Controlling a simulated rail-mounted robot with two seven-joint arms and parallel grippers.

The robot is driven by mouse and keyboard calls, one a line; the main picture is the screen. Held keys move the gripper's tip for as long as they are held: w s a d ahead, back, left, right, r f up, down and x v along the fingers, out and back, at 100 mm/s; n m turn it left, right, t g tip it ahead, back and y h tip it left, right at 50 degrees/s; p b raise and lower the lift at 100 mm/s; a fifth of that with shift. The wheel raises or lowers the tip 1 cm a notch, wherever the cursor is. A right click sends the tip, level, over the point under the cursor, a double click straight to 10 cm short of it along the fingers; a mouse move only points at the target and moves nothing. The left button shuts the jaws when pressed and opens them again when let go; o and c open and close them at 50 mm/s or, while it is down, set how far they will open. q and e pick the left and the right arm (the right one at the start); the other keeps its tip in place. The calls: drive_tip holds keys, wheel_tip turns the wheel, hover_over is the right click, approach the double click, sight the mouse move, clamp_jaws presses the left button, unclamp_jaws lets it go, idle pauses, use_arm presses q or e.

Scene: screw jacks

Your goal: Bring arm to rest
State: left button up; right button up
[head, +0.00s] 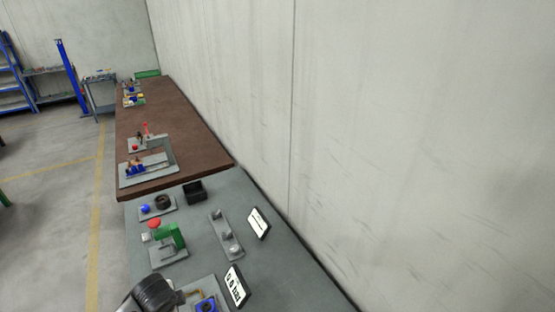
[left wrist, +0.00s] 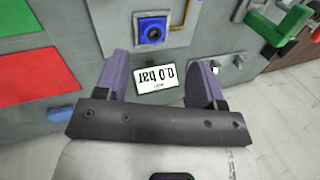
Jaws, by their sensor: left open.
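My left gripper (left wrist: 161,82) is open in the left wrist view, with two purple fingers spread apart and nothing between them that is held. A blue square fitting with a round centre (left wrist: 153,31) sits just past the display. In the head view a dark rounded part of my left arm shows at the bottom edge, and the fingers cannot be made out. My right gripper is in neither view.
A grey bench holds a green screw jack with a red knob (head: 176,236), a black bin (head: 194,192), a plate with metal posts (head: 226,235) and a second display (head: 258,222). A brown table (head: 190,130) adjoins it. A wall (head: 400,120) rises along the right.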

use_arm(q)
drive_tip(key=s+d+r+n+t+h+p, duration=0.1)
drive_tip(key=s+d+r+n+t+p, duration=0.2)
drive_tip(key=r, duration=0.5)
drive_tip(key=s+d+r+n+t, duration=0.1)
drive_tip(key=d+r+n+t, duration=0.25)
drive_tip(key=d+r, duration=0.35)
drive_tip(key=s+f+n+g+p, duration=0.2)
drive_tip(key=s+f+g+p, duration=0.1)
drive_tip(key=s, duration=1)
drive_tip(key=s+f+n+g+h+p, duration=0.1)
drive_tip(key=s+f+p, duration=0.4)
drive_tip(key=s, duration=0.8)
drive_tip(key=shift+s+a+n+g, duration=0.4)
drive_tip(key=shift+n+g, duration=0.15)
drive_tip(key=shift+g, duration=0.5)
